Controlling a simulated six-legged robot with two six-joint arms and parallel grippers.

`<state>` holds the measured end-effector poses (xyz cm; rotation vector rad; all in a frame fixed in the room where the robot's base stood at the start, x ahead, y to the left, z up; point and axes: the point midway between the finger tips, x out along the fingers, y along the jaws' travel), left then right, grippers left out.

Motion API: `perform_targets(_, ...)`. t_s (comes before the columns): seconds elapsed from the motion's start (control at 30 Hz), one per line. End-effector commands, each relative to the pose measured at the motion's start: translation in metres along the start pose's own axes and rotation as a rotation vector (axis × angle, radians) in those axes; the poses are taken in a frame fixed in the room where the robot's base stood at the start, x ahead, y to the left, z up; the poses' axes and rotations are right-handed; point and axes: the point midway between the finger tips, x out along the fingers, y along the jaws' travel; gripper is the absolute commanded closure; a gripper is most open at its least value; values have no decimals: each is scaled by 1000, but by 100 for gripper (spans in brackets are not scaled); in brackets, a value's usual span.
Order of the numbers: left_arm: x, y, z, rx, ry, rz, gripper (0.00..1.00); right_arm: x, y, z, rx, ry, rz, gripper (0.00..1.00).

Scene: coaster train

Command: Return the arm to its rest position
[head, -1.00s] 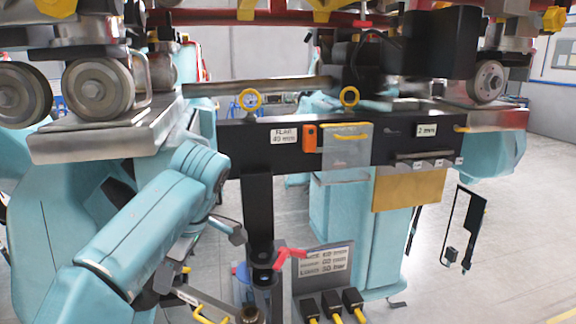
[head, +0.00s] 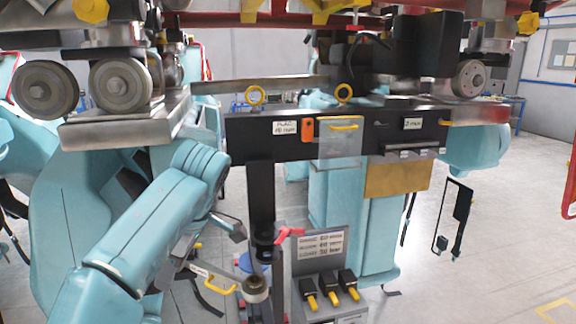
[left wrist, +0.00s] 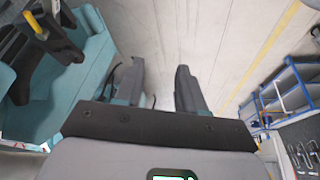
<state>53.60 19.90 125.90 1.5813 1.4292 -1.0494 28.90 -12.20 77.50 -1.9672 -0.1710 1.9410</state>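My left arm (head: 135,240) comes in from the left of the head view, bent at the elbow, in front of the teal support. Its left gripper (head: 207,245) is low, left of the black post. In the left wrist view the two dark fingers of the left gripper (left wrist: 158,85) stand apart with only floor between them. It is open and empty. My right gripper is not in view.
A black beam (head: 275,130) with labels and an orange tool crosses the middle. A grey panel (head: 320,245) with yellow-tipped black handles stands low. Train wheels (head: 120,85) sit above. A blue shelf (left wrist: 290,90) shows in the left wrist view.

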Motion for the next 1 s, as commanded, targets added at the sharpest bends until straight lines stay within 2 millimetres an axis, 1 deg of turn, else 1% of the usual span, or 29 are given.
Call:
perform_targets(0.03, 1, 0, 0, -1, 0, -1, 61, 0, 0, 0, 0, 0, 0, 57)
perform_targets(0.1, 21, 12, 10, 81, -8, 3, 61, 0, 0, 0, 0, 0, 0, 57)
perform_targets(0.17, 34, 21, 17, 144, -17, 12, 61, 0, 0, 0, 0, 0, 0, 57)
perform_targets(0.2, 44, 27, 23, 186, -25, 18, 61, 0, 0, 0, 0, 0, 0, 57)
perform_targets(0.37, 88, 43, 48, 362, -67, 42, 61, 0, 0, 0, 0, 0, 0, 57)
perform_targets(0.47, 120, 49, 68, 480, -106, 60, 61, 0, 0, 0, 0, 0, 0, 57)
perform_targets(0.57, 160, 49, 94, 613, -163, 82, 61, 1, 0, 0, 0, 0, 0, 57)
perform_targets(0.63, 193, 45, 117, 719, -218, 107, 61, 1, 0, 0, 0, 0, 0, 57)
perform_targets(0.67, 210, 41, 128, 768, -247, 120, 61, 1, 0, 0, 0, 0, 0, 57)
perform_targets(0.7, 234, 33, 145, 834, -291, 141, 61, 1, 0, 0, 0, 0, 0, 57)
perform_targets(0.77, 271, 15, 173, 932, -369, 183, 61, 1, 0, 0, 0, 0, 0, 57)
perform_targets(0.8, 295, -1, 192, 990, -421, 219, 61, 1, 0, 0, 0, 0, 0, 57)
perform_targets(0.87, 328, -30, 219, 1059, -497, 277, 61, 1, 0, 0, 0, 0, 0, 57)
perform_targets(0.9, 346, -53, 235, 1094, -540, 318, 61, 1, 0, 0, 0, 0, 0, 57)
perform_targets(0.97, 368, -88, 256, 1131, -590, 378, 61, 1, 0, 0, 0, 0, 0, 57)
perform_targets(1.0, 380, -112, 266, 1148, -611, 414, 61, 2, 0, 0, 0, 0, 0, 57)
